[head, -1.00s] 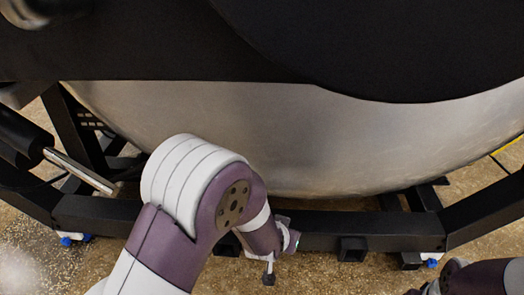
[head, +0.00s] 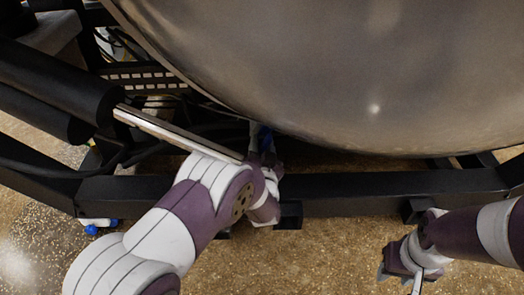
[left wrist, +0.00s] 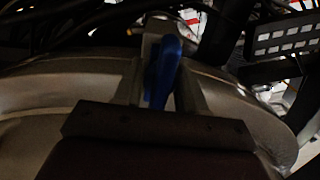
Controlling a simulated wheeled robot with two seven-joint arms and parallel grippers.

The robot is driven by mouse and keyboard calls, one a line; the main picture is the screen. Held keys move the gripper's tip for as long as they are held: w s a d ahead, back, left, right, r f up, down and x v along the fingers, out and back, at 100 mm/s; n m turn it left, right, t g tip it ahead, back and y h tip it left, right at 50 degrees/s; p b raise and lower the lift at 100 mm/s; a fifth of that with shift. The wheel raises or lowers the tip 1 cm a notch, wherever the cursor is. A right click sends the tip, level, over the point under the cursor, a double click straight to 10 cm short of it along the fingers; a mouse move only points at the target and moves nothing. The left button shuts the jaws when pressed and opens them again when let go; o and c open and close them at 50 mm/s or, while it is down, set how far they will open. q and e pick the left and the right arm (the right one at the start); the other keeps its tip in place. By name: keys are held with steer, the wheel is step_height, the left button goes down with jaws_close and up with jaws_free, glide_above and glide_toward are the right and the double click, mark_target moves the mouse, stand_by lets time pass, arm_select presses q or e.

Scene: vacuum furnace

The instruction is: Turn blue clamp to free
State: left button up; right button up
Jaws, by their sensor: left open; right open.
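The blue clamp (left wrist: 166,62) is a blue handle in the middle of the left wrist view, standing upright between the two grey fingers of my left gripper (left wrist: 160,75). I cannot tell whether either finger touches it. In the head view a small bit of blue (head: 265,138) shows at the end of my left arm, below the vessel's lower edge. My left gripper (head: 258,140) is open there and partly hidden by its own wrist. My right gripper (head: 400,278) is open and empty at the lower right, over the floor in front of the frame.
The large metal vessel (head: 330,70) fills the upper part of the head view. A black frame beam (head: 380,190) runs below it. At the left are black cylinders (head: 60,80) with a shiny rod (head: 170,132) close above my left arm.

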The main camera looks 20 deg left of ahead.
arm_select(q)
steer(key=shift+w, duration=0.3)
jaws_close()
steer(key=shift+n, duration=0.3)
steer(key=n+p, duration=0.1)
steer(key=n, duration=0.2)
steer(key=shift+n, duration=0.4)
steer(key=n+p, duration=0.1)
steer(key=n, duration=0.8)
steer(key=shift+s+a+f+n, duration=0.1)
steer(key=shift+n, duration=2.1)
